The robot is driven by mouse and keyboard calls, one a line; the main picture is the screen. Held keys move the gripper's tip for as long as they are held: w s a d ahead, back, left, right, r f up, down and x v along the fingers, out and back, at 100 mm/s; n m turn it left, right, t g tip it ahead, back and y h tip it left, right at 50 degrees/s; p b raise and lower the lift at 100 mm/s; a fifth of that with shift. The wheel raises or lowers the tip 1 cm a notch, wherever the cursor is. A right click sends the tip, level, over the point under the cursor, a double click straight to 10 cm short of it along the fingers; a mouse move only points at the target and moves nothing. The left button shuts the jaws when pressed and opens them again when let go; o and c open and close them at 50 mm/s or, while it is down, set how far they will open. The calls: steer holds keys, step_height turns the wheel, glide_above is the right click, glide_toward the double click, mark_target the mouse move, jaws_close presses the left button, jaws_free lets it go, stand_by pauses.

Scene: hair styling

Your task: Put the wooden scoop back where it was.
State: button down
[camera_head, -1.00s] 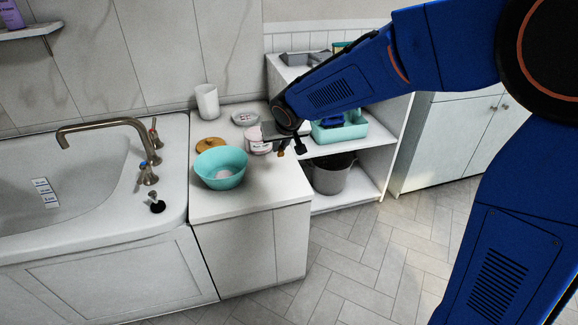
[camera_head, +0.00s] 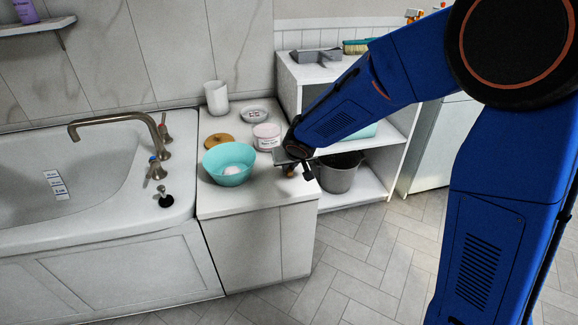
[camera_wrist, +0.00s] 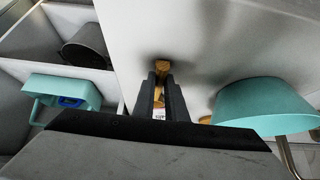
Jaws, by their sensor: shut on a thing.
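My gripper (camera_wrist: 161,88) is shut on the wooden scoop (camera_wrist: 162,66), a small brown piece whose end shows between and beyond the fingertips. In the head view my gripper (camera_head: 290,169) is low at the right edge of the white counter (camera_head: 240,204). Only a small brown bit of the scoop (camera_head: 291,174) shows there. A dark shadow lies around the scoop in the wrist view; I cannot tell whether it touches the counter.
Behind are a pink-white jar (camera_head: 267,137), a round wooden piece (camera_head: 220,142), a dish (camera_head: 256,114) and a white cup (camera_head: 216,98). A grey bucket (camera_head: 340,176) stands on the right shelf.

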steer(key=c, duration=1.8)
jaws_free()
steer(key=shift+f, duration=0.15)
steer(key=shift+r, duration=0.25)
steer(key=v, duration=1.2)
